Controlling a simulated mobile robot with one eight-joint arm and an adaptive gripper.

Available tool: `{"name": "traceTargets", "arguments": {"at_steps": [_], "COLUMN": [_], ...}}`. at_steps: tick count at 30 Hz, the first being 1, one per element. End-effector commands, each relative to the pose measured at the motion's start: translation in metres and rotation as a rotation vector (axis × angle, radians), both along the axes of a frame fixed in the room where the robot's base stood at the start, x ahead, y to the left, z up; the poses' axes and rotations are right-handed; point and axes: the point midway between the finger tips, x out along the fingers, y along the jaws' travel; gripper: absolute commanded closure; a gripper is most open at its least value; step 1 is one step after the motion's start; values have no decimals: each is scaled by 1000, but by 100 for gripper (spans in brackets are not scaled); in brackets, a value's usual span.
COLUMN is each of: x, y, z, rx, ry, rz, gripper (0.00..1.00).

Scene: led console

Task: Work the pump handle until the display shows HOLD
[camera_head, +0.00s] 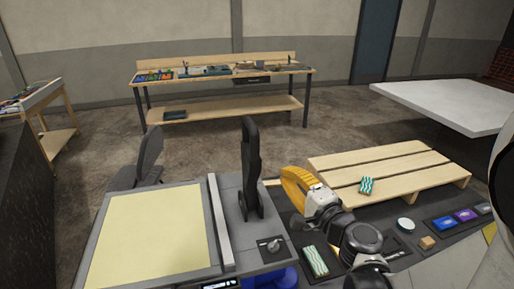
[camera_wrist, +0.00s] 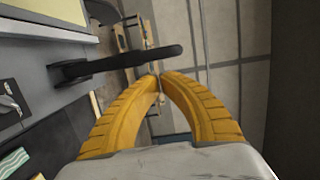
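The pump handle (camera_head: 250,165) is a black lever standing upright on the grey console (camera_head: 228,215). In the wrist view the handle (camera_wrist: 120,62) crosses just beyond my fingertips. My gripper (camera_head: 285,174) has yellow fingers and is to the right of the handle. In the wrist view the fingertips (camera_wrist: 158,77) nearly meet, with nothing seen between them. A small gap seems to separate them from the handle, but contact is hard to judge. A small dark display (camera_head: 220,284) is at the console's front, cut by the picture edge; its text is unreadable.
A pale yellow panel (camera_head: 150,235) fills the console's left side. A small knob plate (camera_head: 272,246) lies in front of the handle. A wooden pallet (camera_head: 390,170) with a teal-striped packet (camera_head: 366,186) is on the right. A workbench (camera_head: 220,77) stands behind, across open floor.

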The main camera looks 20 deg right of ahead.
Motion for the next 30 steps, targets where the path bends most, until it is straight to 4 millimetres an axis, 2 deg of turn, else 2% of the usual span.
{"name": "traceTargets", "arguments": {"at_steps": [5, 8, 21, 25, 30], "x": [8, 22, 110, 127, 136], "y": [2, 5, 23, 26, 27], "z": [0, 0, -1, -1, -1], "rx": [-1, -1, -2, -2, -2], "ry": [1, 1, 1, 1, 1], "rz": [2, 4, 3, 1, 0], "gripper": [100, 100, 100, 100, 100]}}
